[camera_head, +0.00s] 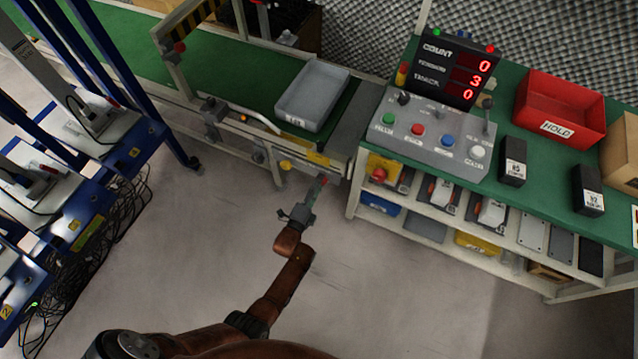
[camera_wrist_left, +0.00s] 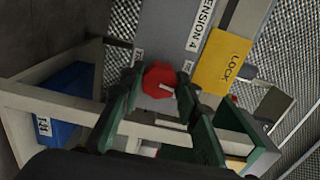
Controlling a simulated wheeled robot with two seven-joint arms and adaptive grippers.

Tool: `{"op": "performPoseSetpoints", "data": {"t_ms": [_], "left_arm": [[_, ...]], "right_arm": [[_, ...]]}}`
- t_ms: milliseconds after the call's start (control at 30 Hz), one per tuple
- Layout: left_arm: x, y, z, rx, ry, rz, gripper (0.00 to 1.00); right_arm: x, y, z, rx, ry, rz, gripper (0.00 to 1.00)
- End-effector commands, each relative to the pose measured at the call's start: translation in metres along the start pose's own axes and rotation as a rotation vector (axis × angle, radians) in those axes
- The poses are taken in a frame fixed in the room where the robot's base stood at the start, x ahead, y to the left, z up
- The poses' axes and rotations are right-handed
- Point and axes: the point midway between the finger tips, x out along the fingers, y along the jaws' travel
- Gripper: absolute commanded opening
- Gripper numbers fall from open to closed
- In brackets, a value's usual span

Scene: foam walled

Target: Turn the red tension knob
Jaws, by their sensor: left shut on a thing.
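The red tension knob (camera_wrist_left: 160,79) has a white pointer mark and sits on a grey panel (camera_wrist_left: 160,40) with a "TENSION 4" label (camera_wrist_left: 199,28). My left gripper (camera_wrist_left: 161,92) has its green fingers on either side of the knob and is shut on it. In the head view my left gripper (camera_head: 316,189) reaches up to the front end of the conveyor frame, where a small spot of the red knob (camera_head: 323,181) shows at the fingertips. My right gripper is not in view.
A yellow "LOCK" plate (camera_wrist_left: 226,62) is close beside the knob's panel. A grey tray (camera_head: 312,95) lies on the green conveyor (camera_head: 245,65). A bench with a control box (camera_head: 433,138) and red bin (camera_head: 560,108) stands to the right. The floor around my arm is clear.

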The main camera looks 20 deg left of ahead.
Motion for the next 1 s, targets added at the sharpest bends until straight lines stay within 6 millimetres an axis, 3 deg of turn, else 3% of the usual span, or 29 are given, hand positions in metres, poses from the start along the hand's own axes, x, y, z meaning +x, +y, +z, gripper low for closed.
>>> {"op": "performPoseSetpoints", "data": {"t_ms": [433, 467, 500, 700, 1000], "left_arm": [[-0.0007, 0.0017, -0.0013, 0.007, 0.001, 0.004, 0.06], [-0.0007, 0.0017, -0.0013, 0.007, 0.001, 0.004, 0.32], [-0.0007, 0.0017, -0.0012, 0.007, 0.001, 0.003, 0.35], [-0.0003, 0.0008, -0.0006, 0.007, 0.001, 0.002, 0.47], [-0.0028, 0.0008, -0.0001, 0.007, 0.000, 0.001, 0.47]], "right_arm": [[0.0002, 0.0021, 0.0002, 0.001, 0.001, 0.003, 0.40], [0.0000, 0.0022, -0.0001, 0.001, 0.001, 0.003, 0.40], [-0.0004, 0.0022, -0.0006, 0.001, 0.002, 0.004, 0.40], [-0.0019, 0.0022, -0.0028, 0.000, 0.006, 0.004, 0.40], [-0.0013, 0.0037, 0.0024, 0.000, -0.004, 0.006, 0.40]]}}
